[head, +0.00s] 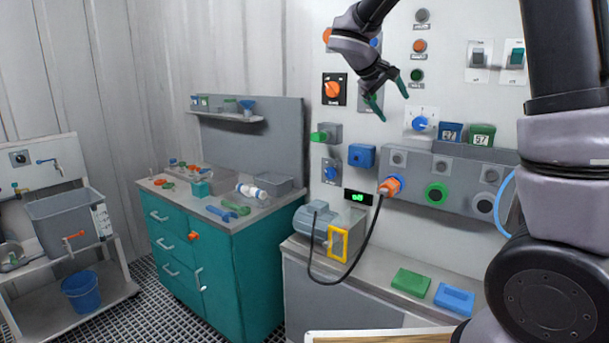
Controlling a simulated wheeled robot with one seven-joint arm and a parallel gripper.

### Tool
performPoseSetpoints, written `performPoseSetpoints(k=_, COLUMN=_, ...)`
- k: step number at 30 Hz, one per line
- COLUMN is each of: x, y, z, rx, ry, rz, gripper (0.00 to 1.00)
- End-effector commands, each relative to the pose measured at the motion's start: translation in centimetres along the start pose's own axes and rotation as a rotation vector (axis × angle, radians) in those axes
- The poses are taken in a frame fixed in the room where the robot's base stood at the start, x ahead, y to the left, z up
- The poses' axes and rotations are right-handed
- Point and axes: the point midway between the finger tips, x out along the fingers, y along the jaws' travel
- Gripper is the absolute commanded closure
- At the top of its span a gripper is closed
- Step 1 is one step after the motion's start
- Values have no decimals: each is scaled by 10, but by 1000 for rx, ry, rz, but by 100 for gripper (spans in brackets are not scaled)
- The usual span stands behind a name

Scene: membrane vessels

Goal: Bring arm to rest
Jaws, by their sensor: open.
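My gripper (390,103) is at the upper middle of the head view, raised in front of the white control wall. Its two green-tipped fingers point down and are spread apart, with nothing between them. It hangs above the blue wall box (362,156) and to the left of the blue round knob (420,123). I cannot tell its exact distance from the wall. My arm comes in from the upper right, and its middle links lie outside the picture.
A grey bench (330,283) below carries a motor (313,226), a green block (410,282) and a blue block (454,299). A black cable runs from an orange plug (390,186). A teal cabinet (240,285) stands left, a grey tank (66,220) farther left. Grating floor between them is clear.

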Motion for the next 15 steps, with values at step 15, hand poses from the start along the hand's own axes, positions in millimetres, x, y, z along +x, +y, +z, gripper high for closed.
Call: performPoseSetpoints(k=15, x=-80, y=1, z=213, rx=630, ry=-39, rz=-674, gripper=5)
